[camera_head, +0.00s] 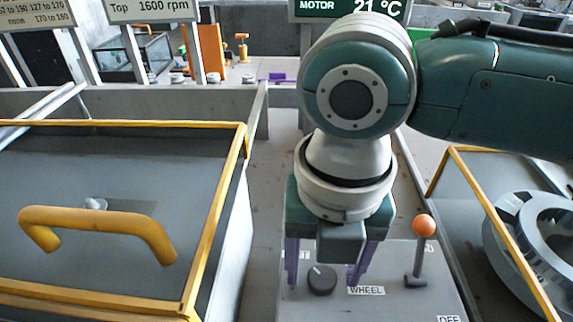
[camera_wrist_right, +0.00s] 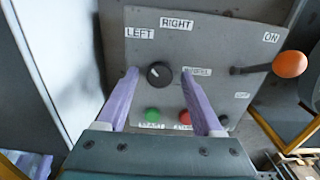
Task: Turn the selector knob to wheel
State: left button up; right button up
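The selector knob (camera_head: 321,280) is a round black knob on the grey control panel (camera_head: 390,262). It also shows in the right wrist view (camera_wrist_right: 159,74), its white mark pointing to the upper left, toward the LEFT label (camera_wrist_right: 140,33). The RIGHT label (camera_wrist_right: 176,23) is above it and the WHEEL label (camera_wrist_right: 197,71) to its right. My right gripper (camera_head: 322,280) is open, pointing down, with one purple finger on each side of the knob. I cannot tell whether the fingers touch it. Purple finger-like pieces (camera_wrist_right: 38,165) at the lower left are probably my left gripper.
An orange-balled lever (camera_head: 424,226) stands right of the knob, between ON and OFF labels. Green (camera_wrist_right: 152,115) and red (camera_wrist_right: 185,117) buttons sit below the knob. A yellow-edged lid with a handle (camera_head: 95,222) is at left. A grey wheel (camera_head: 535,245) lies at right.

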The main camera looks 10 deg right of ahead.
grip_shut()
dwell(0.3)
